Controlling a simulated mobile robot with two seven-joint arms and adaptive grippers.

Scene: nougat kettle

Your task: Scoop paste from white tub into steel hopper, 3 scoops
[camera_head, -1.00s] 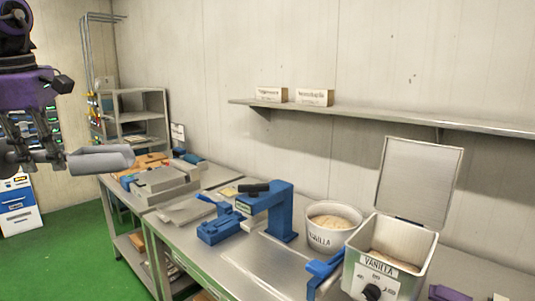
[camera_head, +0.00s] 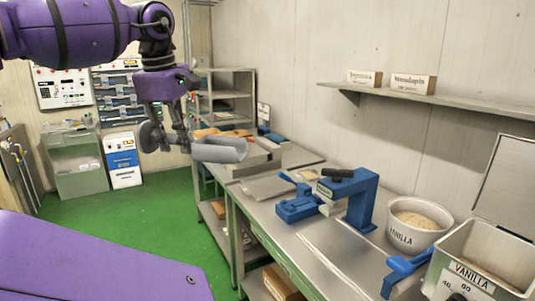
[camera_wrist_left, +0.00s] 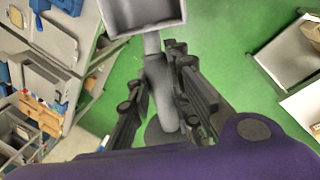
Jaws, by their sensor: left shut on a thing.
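My left gripper (camera_head: 166,140) is shut on the handle of a grey scoop (camera_head: 222,150), held in the air left of the bench. In the left wrist view the fingers (camera_wrist_left: 165,100) flank the handle, and the scoop's pan (camera_wrist_left: 146,12) shows at the top, grey inside with no paste visible. My right gripper is out of view.
A blue press-like device (camera_head: 362,200) stands on the steel bench (camera_head: 318,238) left of the tub. A blue part (camera_head: 405,272) lies before the hopper. A wall shelf (camera_head: 450,103) hangs above. Green floor (camera_head: 150,225) is free at left.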

